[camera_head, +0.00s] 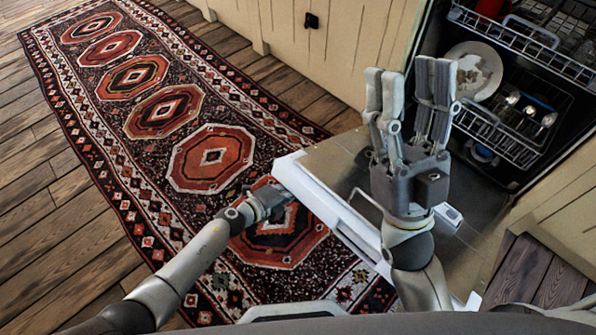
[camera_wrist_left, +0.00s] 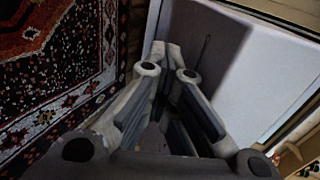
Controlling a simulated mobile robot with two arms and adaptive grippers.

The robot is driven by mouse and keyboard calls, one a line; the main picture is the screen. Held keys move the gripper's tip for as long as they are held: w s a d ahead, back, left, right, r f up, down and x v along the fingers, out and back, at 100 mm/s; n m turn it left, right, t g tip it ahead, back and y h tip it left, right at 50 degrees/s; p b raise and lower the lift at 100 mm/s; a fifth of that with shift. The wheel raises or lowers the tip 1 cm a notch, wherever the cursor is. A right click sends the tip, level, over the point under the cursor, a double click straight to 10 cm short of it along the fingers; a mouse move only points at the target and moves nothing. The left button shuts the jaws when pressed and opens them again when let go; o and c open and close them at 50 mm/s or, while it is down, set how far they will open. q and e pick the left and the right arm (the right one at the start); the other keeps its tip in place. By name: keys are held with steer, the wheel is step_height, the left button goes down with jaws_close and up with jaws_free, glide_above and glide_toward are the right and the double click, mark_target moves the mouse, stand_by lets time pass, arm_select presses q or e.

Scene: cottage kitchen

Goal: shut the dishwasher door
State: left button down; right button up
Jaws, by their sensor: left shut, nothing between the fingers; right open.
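The dishwasher door (camera_head: 345,160) is folded down and open, its dark inner face up and its white edge (camera_head: 325,200) towards the rug. My left gripper (camera_head: 283,193) is at the far left corner of that edge, fingers shut and empty. In the left wrist view, its fingers (camera_wrist_left: 166,52) point along a white panel (camera_wrist_left: 245,70), which looks like the door's outer face. I cannot tell whether they touch it. My right gripper (camera_head: 408,75) is raised above the door, fingers up, open and empty.
The dishwasher's lower rack (camera_head: 500,135) and upper rack (camera_head: 535,45) hold dishes, including a plate (camera_head: 475,70). A patterned rug (camera_head: 210,158) lies before the door on a wooden floor (camera_head: 40,215). Cream cabinets (camera_head: 340,40) flank the machine.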

mark_target(308, 163)
arm_select(q)
steer(key=r, duration=0.1)
steer(key=r+p, duration=0.1)
steer(key=d+r, duration=0.1)
steer(key=shift+w+p, duration=0.4)
steer(key=shift+w+d+r+p, duration=0.15)
steer(key=shift+d+r+p, duration=0.05)
steer(key=shift+r+p, duration=0.25)
steer(key=shift+w+d+r+p, duration=0.1)
steer(key=shift+d+r+p, duration=0.1)
steer(key=shift+r+p, duration=0.2)
arm_select(e)
steer(key=w+f+g+h, duration=0.3)
steer(key=w+f+g, duration=0.6)
steer(key=f, duration=0.3)
steer(key=shift+w+a+g+h, duration=0.3)
steer(key=shift+w+a, duration=0.05)
steer(key=shift+a, duration=0.05)
arm_select(q)
steer(key=shift+r, duration=0.1)
arm_select(e)
steer(key=shift+f, duration=0.1)
